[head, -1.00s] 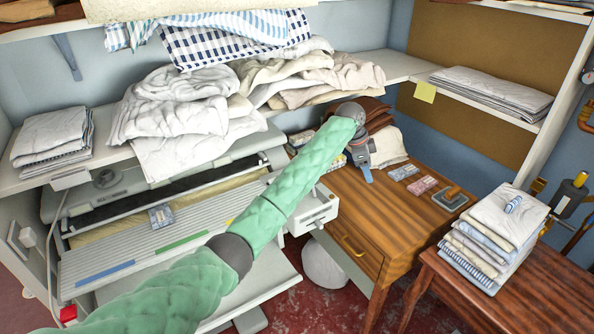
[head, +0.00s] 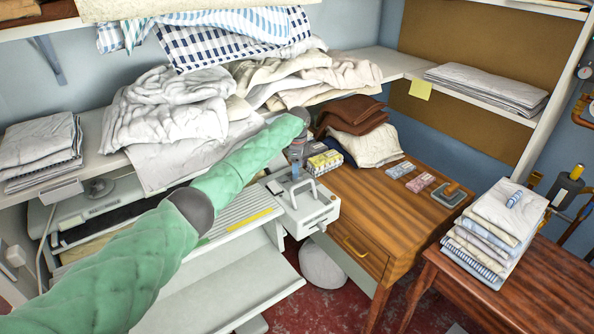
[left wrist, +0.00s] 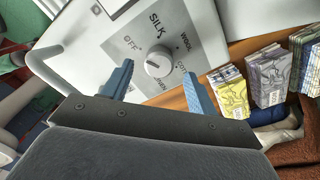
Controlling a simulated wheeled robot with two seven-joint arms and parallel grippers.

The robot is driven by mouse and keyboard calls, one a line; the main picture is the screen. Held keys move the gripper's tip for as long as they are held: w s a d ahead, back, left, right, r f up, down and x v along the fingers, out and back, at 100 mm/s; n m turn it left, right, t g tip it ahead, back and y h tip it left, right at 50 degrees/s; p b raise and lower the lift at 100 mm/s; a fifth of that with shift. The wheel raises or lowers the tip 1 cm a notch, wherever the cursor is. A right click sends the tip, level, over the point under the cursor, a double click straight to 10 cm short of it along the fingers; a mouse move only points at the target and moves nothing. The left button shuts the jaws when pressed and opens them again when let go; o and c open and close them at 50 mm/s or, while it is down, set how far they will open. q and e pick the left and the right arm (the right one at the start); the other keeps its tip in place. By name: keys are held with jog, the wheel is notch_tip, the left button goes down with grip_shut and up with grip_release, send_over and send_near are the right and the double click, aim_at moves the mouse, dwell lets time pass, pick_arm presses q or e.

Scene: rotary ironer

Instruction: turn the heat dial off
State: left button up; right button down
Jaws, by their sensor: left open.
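The heat dial (left wrist: 158,63) is a round light knob on a grey plate marked OFF, SILK, WOOL and further settings. OFF is at the dial's upper left in the left wrist view, and SILK is above it. I cannot tell clearly which mark it points to. My left gripper (left wrist: 158,70) is open, its two blue fingers either side of the dial in that view; contact cannot be told. In the head view the left gripper (head: 296,165) is over the ironer's white end box (head: 312,210); the dial cannot be made out there. My right gripper is not in view.
A white handle (head: 300,187) stands up from the end box. Piled linen (head: 165,110) fills the shelf behind the arm.

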pick_arm(q)
jog(key=shift+d+f+p, duration=0.1)
jog(key=shift+f+p, duration=0.3)
jog(key=shift+f, duration=1.15)
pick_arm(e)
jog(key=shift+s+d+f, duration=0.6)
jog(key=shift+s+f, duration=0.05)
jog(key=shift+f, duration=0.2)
pick_arm(q)
jog(key=shift+c, duration=0.5)
jog(key=c, duration=0.9)
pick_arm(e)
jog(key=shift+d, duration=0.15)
